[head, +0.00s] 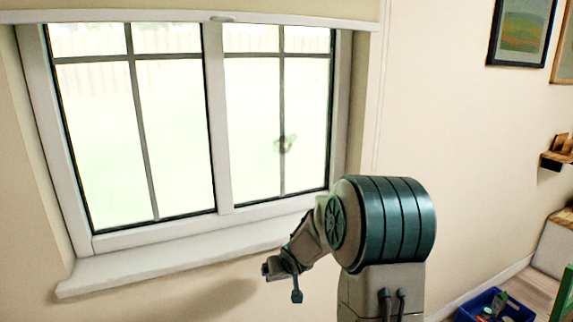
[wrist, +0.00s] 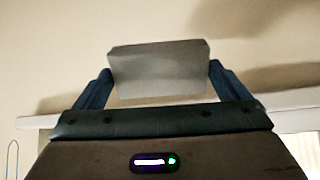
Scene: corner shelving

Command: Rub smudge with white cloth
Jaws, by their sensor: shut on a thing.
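A faint greenish-dark smudge (head: 285,145) marks the right pane of the window (head: 250,110), by its vertical bar. In the wrist view, my gripper (wrist: 160,72) is shut on the white cloth (wrist: 158,62), which looks like a pale grey block between the two dark blue fingers. In the head view my arm is in front of the window's lower right, with its far end bent down to the left below the sill. The smudge is above the arm and apart from it. I cannot make out the cloth in the head view.
The white window sill (head: 170,265) juts out below the panes. A blue crate (head: 495,305) with things in it stands on the floor at lower right. Framed pictures (head: 521,32) and a small wooden shelf (head: 557,152) are on the right wall. The wall between is bare.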

